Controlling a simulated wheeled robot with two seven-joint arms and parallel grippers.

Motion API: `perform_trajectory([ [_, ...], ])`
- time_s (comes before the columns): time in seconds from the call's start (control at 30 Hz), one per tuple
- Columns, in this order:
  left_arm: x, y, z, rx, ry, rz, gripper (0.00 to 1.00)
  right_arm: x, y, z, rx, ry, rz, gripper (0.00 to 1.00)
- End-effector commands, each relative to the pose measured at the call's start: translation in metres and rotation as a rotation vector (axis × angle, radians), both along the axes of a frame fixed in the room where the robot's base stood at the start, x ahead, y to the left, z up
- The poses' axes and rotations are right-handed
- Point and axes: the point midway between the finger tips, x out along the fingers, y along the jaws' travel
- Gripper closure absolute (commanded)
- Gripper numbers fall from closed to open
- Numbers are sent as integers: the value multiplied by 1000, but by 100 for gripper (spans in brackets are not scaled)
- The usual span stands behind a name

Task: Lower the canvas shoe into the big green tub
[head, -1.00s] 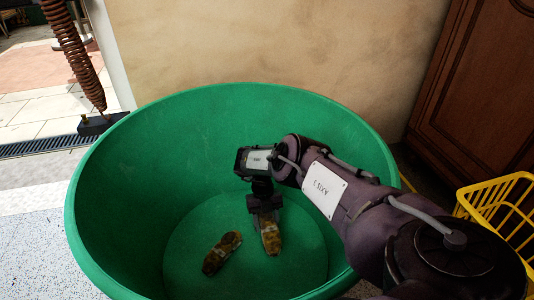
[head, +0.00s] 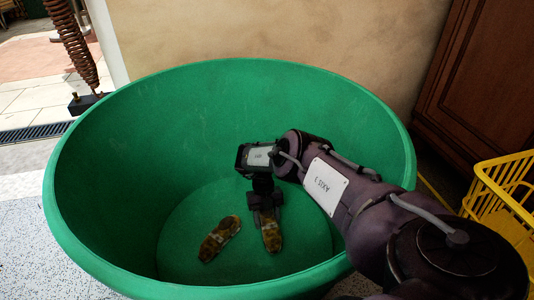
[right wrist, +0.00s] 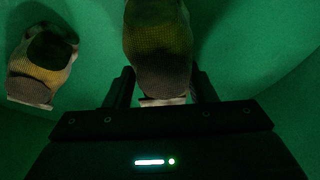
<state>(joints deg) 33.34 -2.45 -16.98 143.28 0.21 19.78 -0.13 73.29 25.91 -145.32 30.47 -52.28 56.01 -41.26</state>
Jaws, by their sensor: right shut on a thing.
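The big green tub (head: 110,180) fills the middle of the head view. My right gripper (head: 267,212) reaches down inside it and is shut on a canvas shoe (head: 271,236), patterned in yellow and brown. The held shoe (right wrist: 160,45) shows between the fingers in the right wrist view, close to the tub's floor; whether it touches is unclear. A second, similar shoe (head: 220,239) lies on the tub's floor to the left, apart from the held one. It also shows at the left of the right wrist view (right wrist: 42,52). My left gripper is out of view.
A yellow basket (head: 500,195) stands to the right of the tub. A wooden cabinet (head: 480,80) and a beige wall (head: 270,30) are behind. A rusty coil spring (head: 72,40) stands at the far left. Much of the tub's floor is bare.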

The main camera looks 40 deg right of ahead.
Motion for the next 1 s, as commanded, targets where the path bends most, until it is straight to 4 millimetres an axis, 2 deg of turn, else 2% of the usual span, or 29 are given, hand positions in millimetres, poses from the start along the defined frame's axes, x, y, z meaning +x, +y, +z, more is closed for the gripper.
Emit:
perform_trajectory([
  [0.83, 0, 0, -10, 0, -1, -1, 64, 0, 0, -9, 0, -1, 0, 75],
  [0.87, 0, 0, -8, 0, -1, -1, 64, 0, 0, -8, 0, -1, 0, 46],
  [1.0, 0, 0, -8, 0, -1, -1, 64, 0, 0, -8, 0, -1, 0, 27],
])
